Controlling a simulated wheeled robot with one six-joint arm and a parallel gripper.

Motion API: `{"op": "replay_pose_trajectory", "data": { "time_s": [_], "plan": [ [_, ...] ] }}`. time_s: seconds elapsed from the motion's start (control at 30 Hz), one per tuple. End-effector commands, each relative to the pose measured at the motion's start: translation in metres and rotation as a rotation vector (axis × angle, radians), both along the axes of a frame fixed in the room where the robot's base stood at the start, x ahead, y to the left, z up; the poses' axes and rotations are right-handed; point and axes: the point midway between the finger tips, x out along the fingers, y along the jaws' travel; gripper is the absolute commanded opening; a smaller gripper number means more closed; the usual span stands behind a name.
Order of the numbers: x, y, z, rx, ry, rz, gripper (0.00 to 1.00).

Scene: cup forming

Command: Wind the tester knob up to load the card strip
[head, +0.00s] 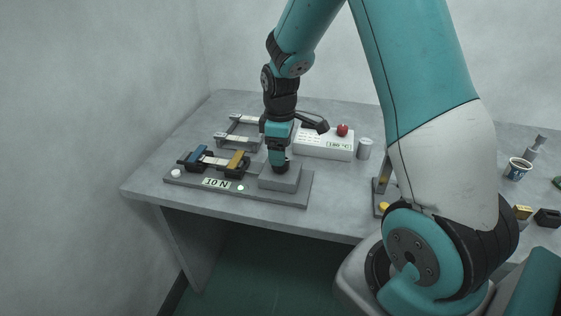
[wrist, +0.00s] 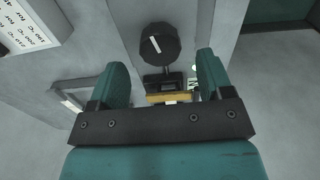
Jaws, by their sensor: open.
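The tester (head: 185,181) is a grey base with a display reading 10 N (head: 216,183). A pale card strip (head: 216,161) spans between a blue clamp (head: 198,154) and a gold clamp (head: 236,160); it looks flat. A grey block (head: 281,181) stands at the tester's right end. My gripper (head: 280,168) points down over this block. In the wrist view a round black knob (wrist: 158,44) with a white mark shows between the tips of my open gripper (wrist: 160,66), with room on both sides. The knob is hidden behind my gripper in the head view.
A white box (head: 322,146) with a red button (head: 342,130) and a 180 °C label stands behind my gripper. A grey cylinder (head: 364,149) is beside it. A metal frame (head: 238,133) lies behind the tester. A paper cup (head: 517,169) stands far right.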

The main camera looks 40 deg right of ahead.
Motion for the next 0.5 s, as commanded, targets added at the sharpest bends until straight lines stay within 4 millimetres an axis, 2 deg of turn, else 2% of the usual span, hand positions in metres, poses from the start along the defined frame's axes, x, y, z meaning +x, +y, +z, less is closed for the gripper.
{"op": "replay_pose_trajectory", "data": {
  "time_s": [0.03, 0.2, 0.5],
  "plan": [
    [-0.001, 0.0, -0.011, 0.0, 0.004, 0.0, 0.73],
    [0.0, 0.0, -0.034, 0.0, 0.001, 0.0, 0.73],
    [0.0, 0.0, -0.044, 0.0, -0.001, 0.0, 0.73]
  ]
}}
